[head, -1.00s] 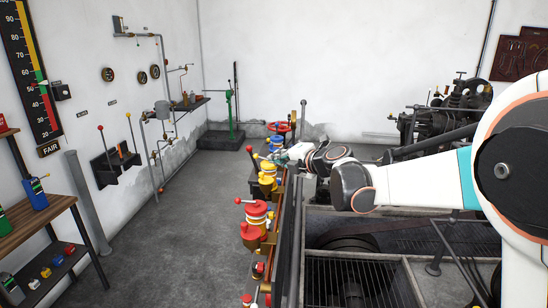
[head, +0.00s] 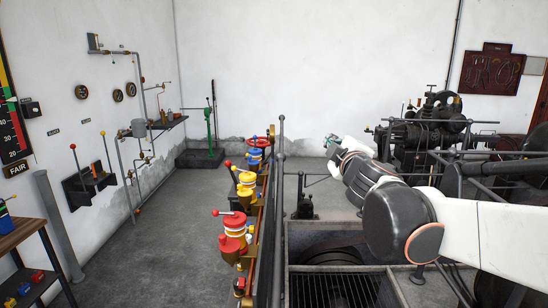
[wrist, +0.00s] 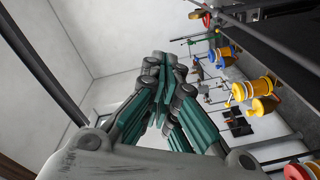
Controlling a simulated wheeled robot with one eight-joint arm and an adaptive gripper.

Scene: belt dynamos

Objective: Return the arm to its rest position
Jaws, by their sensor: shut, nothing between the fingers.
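My arm reaches in from the right in the head view. My gripper (head: 333,142) is at its far left end, in the air over the right side of the rail. In the wrist view my gripper (wrist: 165,75) has its green-padded fingers closed together with nothing between them. The red dynamo (head: 236,232), the yellow dynamo (head: 247,187) and the blue dynamo (head: 255,155) stand in a row left of the rail, apart from my gripper. The yellow dynamo also shows in the wrist view (wrist: 262,88).
A dark railing (head: 278,205) runs between the dynamos and a floor grating (head: 340,290). A black engine (head: 430,130) stands behind my arm at the right. A wooden bench (head: 22,235) is at the left. The floor (head: 160,235) between bench and dynamos is clear.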

